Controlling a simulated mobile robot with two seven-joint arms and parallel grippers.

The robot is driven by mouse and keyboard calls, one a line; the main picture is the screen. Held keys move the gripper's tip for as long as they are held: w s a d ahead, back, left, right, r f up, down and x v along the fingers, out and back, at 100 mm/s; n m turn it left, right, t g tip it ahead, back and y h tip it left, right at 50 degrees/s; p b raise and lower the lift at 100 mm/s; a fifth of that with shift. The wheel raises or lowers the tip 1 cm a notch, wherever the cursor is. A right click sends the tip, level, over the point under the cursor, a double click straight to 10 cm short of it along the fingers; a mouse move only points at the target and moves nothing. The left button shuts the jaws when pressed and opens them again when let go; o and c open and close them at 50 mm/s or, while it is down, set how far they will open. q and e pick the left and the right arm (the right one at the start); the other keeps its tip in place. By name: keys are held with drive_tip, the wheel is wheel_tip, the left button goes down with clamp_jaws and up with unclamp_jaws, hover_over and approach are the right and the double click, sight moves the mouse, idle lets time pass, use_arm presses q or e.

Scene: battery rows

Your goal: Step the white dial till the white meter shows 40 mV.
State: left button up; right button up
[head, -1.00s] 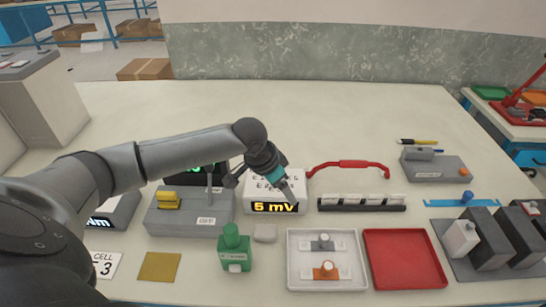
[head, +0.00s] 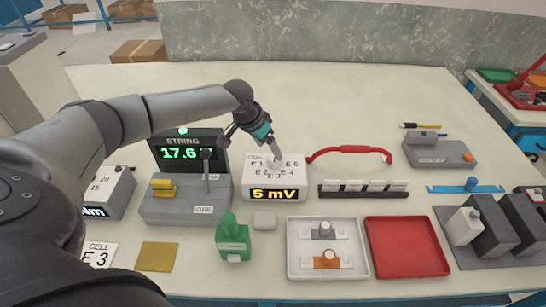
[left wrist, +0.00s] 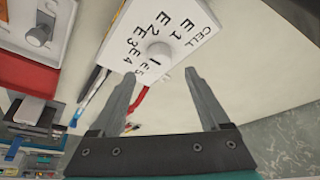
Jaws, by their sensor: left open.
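The white meter (head: 250,183) stands mid-table, and its front display reads 5 mV in yellow. Its top carries the word CELL and labels E1 to E5. The white dial (left wrist: 158,50) is a round knob on that top, clear in the left wrist view among the labels; a dark mark shows on it, but I cannot tell which label it points at. In the head view a finger partly covers the dial. My left gripper (head: 254,147) is open and empty above the meter. In the left wrist view its spread fingertips (left wrist: 160,76) lie just below the knob in the picture, apparently apart from it.
A STRING display (head: 180,153) reading about 17.6 stands behind a grey lever box (head: 185,209) on the left. A red handle (head: 348,151) lies close to the meter's right. A green block (head: 233,240), white tray (head: 294,267) and red tray (head: 408,270) stand in front. The table behind is clear.

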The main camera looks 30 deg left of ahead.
sight(273, 158)
use_arm(q)
drive_tip(key=shift+b+x, duration=0.55)
drive_tip(key=shift+x, duration=2.15)
drive_tip(key=shift+c, duration=0.2)
clamp_jaws()
